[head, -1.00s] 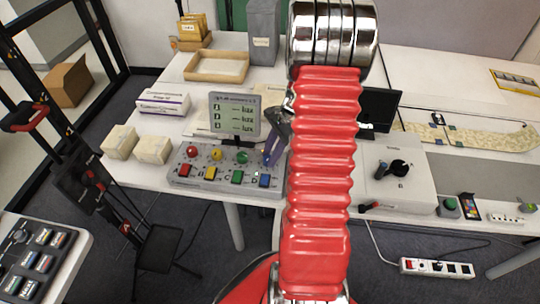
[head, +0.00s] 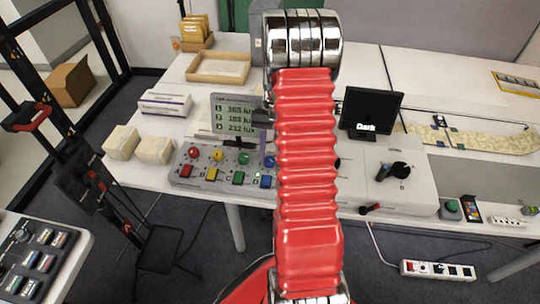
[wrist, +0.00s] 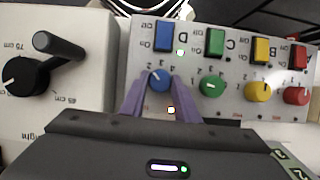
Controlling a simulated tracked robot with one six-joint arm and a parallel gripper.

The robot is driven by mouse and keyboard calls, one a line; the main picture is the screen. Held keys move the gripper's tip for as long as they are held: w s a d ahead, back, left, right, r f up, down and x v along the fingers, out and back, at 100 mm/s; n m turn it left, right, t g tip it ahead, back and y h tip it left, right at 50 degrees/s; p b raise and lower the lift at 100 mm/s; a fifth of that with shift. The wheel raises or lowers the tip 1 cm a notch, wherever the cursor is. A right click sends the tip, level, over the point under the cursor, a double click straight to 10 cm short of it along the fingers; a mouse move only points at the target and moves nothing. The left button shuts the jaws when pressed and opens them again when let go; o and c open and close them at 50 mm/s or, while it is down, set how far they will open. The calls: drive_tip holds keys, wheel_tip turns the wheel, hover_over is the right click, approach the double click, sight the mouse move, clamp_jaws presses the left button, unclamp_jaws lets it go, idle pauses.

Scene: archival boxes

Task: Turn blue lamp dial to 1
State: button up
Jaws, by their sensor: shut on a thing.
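The blue lamp dial (wrist: 159,80) sits on the grey control panel (wrist: 232,105), below its blue switch (wrist: 164,36) in the wrist view. My gripper (wrist: 158,88) is shut on the dial, with one purple finger on either side of it. The dial's white mark points to the upper left, close to the printed 2; its exact setting is hard to read. In the head view the blue dial (head: 269,160) shows just left of my red arm.
Green (wrist: 211,86), yellow (wrist: 258,92) and red (wrist: 296,95) dials stand in a row beside the blue one. A white box with a black knob (wrist: 25,76) adjoins the panel. A lux display (head: 235,113) stands behind the panel; a black screen (head: 371,112) reads "Dark".

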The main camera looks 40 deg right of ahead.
drive_tip(key=n, duration=0.2)
drive_tip(key=n+g+h, duration=0.1)
drive_tip(key=shift+s+a+f+n, duration=0.1)
drive_tip(key=shift+a+f+n, duration=0.05)
drive_tip(key=shift+n, duration=0.25)
drive_tip(key=shift+a+n+g+h, duration=0.1)
drive_tip(key=shift+n+g+h, duration=0.4)
drive_tip(key=shift+n, duration=1.3)
drive_tip(key=o, duration=1)
drive_tip(key=shift+w+r, duration=0.2)
drive_tip(key=shift+w+r, duration=0.25)
drive_tip(key=shift+r, duration=0.25)
drive_tip(key=v, duration=1.2)
drive_tip(key=shift+s+r, duration=0.1)
drive_tip(key=shift+r, duration=0.2)
